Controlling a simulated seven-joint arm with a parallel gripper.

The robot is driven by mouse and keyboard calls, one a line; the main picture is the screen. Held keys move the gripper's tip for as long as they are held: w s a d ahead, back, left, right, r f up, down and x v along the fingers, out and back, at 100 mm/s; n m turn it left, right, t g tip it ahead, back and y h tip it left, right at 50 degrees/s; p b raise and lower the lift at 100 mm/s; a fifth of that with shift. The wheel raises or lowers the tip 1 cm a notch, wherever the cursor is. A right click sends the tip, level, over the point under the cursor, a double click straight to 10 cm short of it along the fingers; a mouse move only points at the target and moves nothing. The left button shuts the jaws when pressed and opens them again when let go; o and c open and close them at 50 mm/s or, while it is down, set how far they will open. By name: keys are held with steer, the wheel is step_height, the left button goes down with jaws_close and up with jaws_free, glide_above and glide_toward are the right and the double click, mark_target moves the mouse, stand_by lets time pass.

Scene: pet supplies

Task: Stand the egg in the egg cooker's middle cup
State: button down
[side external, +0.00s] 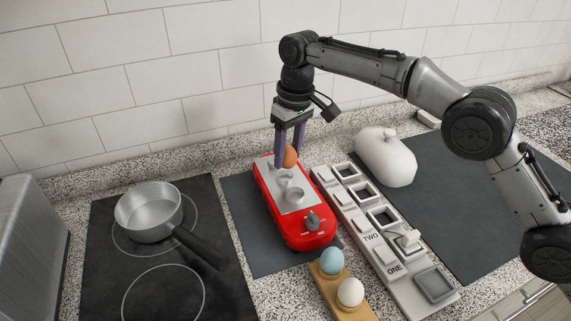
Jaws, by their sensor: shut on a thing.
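My gripper (288,151) points down over the back part of the red egg cooker (310,238). It is shut on a brown egg (291,157), which sits between its purple fingers. The egg is at or just above the cooker's grey top plate; I cannot tell whether it touches a cup. Two metal cups show in front of the egg: a middle cup (284,180) and a front cup (295,196), both looking empty. The back of the plate is partly hidden by the fingers and egg.
A wooden holder (338,296) carries a blue egg (332,261) and a white egg (350,292). A labelled grey rack (362,233) stands close to the cooker's right. A pan (149,211) sits on the hob at left, and a white lidded dish (386,158) at back right.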

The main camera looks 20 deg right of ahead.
mark_target(286, 165)
steer(key=shift+w+a+f, duration=0.15)
steer(key=shift+w+f, duration=0.2)
steer(key=shift+f, duration=1.65)
steer(key=shift+c, duration=1.6)
jaws_free()
steer(key=shift+f, duration=0.1)
steer(key=r, duration=0.7)
steer(key=shift+s+d+r, duration=0.15)
steer(key=shift+s+d, duration=0.05)
steer(key=shift+d, duration=0.05)
steer(key=shift+r, duration=0.2)
